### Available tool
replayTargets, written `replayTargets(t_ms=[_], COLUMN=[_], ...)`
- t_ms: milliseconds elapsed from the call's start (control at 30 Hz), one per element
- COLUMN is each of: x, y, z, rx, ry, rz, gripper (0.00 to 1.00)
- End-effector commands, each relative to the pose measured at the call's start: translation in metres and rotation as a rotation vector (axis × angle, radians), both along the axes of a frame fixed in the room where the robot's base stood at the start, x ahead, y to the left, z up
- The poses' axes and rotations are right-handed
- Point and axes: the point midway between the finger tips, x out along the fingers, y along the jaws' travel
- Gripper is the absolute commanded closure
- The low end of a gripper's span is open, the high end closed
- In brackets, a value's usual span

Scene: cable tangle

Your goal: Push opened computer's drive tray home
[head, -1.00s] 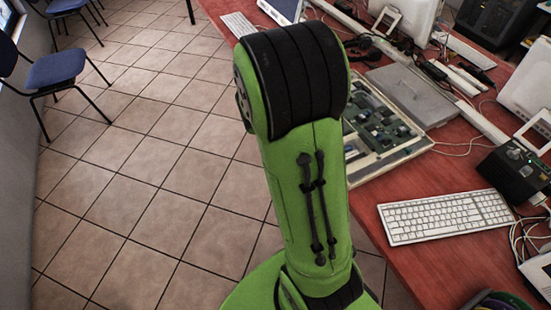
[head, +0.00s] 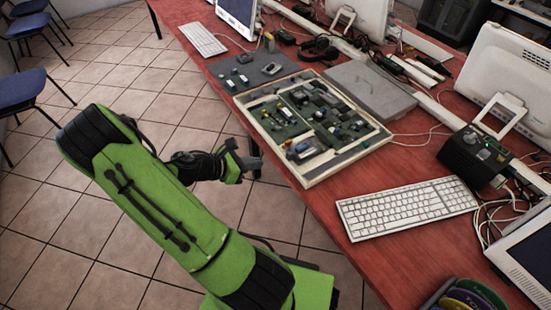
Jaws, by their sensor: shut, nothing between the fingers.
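The opened computer (head: 372,147) is a flat cream case lying on the red table, with green circuit boards and small parts showing inside. A small silvery part (head: 304,149) sits near its front left side; I cannot tell whether this is the drive tray or how far any tray sticks out. My gripper (head: 257,160) is shut and empty. It appears left of the case in the picture, beside the table's left edge with floor behind it, and apart from the computer.
A dark mat with small parts (head: 240,74) lies behind the case and a grey flat panel (head: 370,90) to its right. A white keyboard (head: 407,208) and a black box (head: 474,157) stand nearer right. Blue chairs (head: 30,92) are far left. The tiled floor is open.

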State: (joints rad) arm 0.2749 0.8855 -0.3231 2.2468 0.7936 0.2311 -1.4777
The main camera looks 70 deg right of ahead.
Motion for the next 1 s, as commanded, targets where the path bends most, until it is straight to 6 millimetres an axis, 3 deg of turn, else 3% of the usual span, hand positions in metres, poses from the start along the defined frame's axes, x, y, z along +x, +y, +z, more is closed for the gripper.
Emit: replayTargets(t_ms=[233,400,1000], x=[-0.033,-0.051,-0.067], y=[-0.035,-0.057,-0.075], z=[-0.031,-0.03,-0.026], rx=[0.0,-0.001,0.001], ry=[0.0,-0.003,-0.001], rz=[-0.006,-0.005,-0.004], gripper=[1.0,1.0,1.0])
